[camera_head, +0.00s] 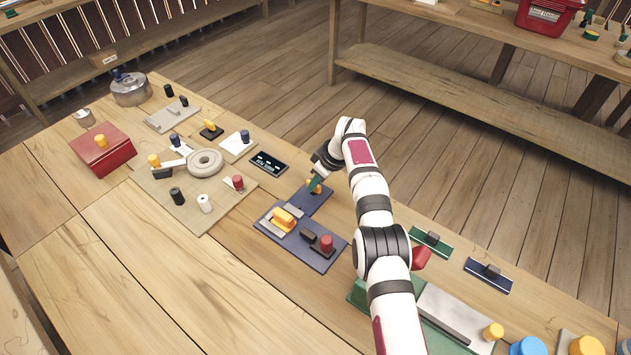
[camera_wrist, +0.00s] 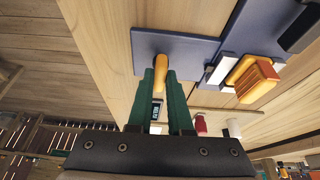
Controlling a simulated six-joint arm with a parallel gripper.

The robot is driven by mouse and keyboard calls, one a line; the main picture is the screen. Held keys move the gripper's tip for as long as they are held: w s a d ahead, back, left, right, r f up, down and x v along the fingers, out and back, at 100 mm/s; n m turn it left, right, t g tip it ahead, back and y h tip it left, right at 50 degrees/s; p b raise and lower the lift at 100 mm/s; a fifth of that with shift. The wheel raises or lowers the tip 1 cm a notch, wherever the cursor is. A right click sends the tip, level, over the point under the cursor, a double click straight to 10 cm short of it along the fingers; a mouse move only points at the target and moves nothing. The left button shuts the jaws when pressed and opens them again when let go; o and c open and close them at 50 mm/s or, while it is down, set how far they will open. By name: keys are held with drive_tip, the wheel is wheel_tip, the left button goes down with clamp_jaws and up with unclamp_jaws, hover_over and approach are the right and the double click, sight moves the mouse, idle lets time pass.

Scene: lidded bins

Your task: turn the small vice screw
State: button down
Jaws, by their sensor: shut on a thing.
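My gripper (camera_head: 315,184) reaches down over the far end of a dark blue plate (camera_head: 318,204). In the wrist view its two green fingers (camera_wrist: 160,78) are shut on a yellow upright handle (camera_wrist: 161,62), which I take to be the small vice screw. The handle stands on the blue plate (camera_wrist: 190,44) and shows partly beside the fingers in the head view (camera_head: 318,189). A larger blue plate (camera_head: 308,256) adjoins it, with a yellow-orange block (camera_head: 284,218) between light grey jaws. That block also shows in the wrist view (camera_wrist: 254,80).
A red knob (camera_head: 326,243) and a dark block stand on the larger plate. A small black display (camera_head: 268,162) lies to the left. A beige board (camera_head: 195,215) with a grey ring and several knobs is further left. Bare tabletop lies in front.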

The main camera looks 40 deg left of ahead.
drive_tip(key=c, duration=0.8)
unclamp_jaws()
drive_tip(key=shift+c, duration=0.2)
drive_tip(key=v, duration=1.6)
drive_tip(key=s+d+r+m+h, duration=0.1)
drive_tip(key=s+d+r+m, duration=0.25)
drive_tip(key=d, duration=0.45)
drive_tip(key=s+d+r+m, duration=0.2)
drive_tip(key=d+r+m, duration=0.15)
drive_tip(key=d, duration=0.35)
drive_tip(key=s+d+r+m+h, duration=0.1)
drive_tip(key=s+d+r+m, duration=0.2)
drive_tip(key=d+m, duration=0.35)
drive_tip(key=s+d+f+m, duration=0.2)
drive_tip(key=s+d+m, duration=0.3)
drive_tip(key=s, duration=0.6)
drive_tip(key=s+d+f+m, duration=0.3)
drive_tip(key=s+d+m, duration=0.2)
drive_tip(key=s+d, duration=0.5)
drive_tip(key=shift+s+f+h, duration=0.3)
drive_tip(key=shift+s+h, duration=0.1)
drive_tip(key=shift+s, duration=0.45)
